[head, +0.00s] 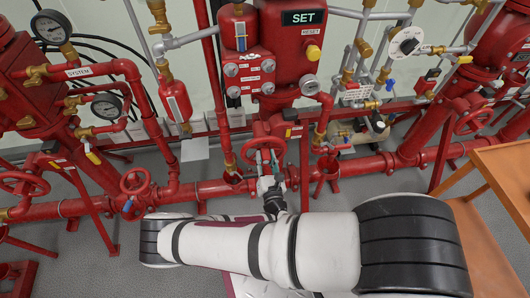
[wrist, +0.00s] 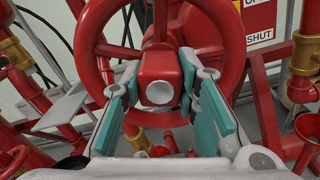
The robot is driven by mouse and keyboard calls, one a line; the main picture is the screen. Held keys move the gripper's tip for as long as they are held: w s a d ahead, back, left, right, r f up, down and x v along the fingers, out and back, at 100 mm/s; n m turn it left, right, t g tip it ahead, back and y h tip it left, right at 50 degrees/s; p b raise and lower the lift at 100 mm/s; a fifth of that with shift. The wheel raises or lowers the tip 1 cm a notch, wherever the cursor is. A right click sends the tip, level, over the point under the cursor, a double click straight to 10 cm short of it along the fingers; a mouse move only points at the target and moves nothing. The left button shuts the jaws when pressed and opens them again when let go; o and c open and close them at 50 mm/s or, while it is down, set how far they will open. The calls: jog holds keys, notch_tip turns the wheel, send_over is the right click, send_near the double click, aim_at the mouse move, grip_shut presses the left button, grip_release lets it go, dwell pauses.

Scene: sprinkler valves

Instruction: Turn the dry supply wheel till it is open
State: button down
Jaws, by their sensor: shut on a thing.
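A red handwheel (head: 247,152) stands in the middle of the head view, below the SET panel. I take it for the dry supply wheel, though I can read no such name on it. In the wrist view the wheel rim (wrist: 88,62) fills the upper middle, around a blocky red hub (wrist: 160,70) with a pale round stem end. My gripper (head: 268,162) is at this wheel; in the wrist view its teal-padded fingers (wrist: 157,80) sit on both sides of the hub, shut on it. The lower rim is partly hidden behind the fingers.
A sign reading SHUT (wrist: 260,38) is right of the wheel, its upper word cut off. Other red handwheels (head: 135,182) stand left and right along the floor pipe (head: 225,188). An orange-brown table (head: 500,165) stands at right. Gauges and valves crowd the back.

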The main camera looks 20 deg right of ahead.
aim_at(266, 162)
jog(key=shift+w+f+n+b, duration=0.15)
jog(key=shift+n+b, duration=0.15)
jog(key=shift+n, duration=0.25)
jog(key=shift+w+f+n+b, duration=0.15)
jog(key=shift+n+b, duration=0.15)
jog(key=shift+n, duration=0.25)
jog(key=c, duration=1.7)
grip_release()
jog(key=shift+s+r+n+b, duration=0.15)
jog(key=shift+n+b, duration=0.2)
jog(key=shift+n, duration=0.35)
jog(key=o, duration=0.4)
jog(key=shift+s+r, duration=0.1)
jog(key=shift+s+p, duration=0.1)
jog(key=shift+p, duration=0.2)
jog(key=shift+s+a+p, duration=0.2)
jog(key=shift+s+p, duration=0.15)
jog(key=shift+s, duration=0.8)
jog(key=shift+s+a+p, duration=0.15)
jog(key=shift+s+p, duration=0.25)
jog(key=shift+s, duration=0.75)
jog(key=shift+s+a+p, duration=0.2)
jog(key=shift+s+p, duration=0.15)
jog(key=shift+s, duration=0.8)
jog(key=shift+w+m, duration=0.1)
jog(key=shift+m, duration=0.2)
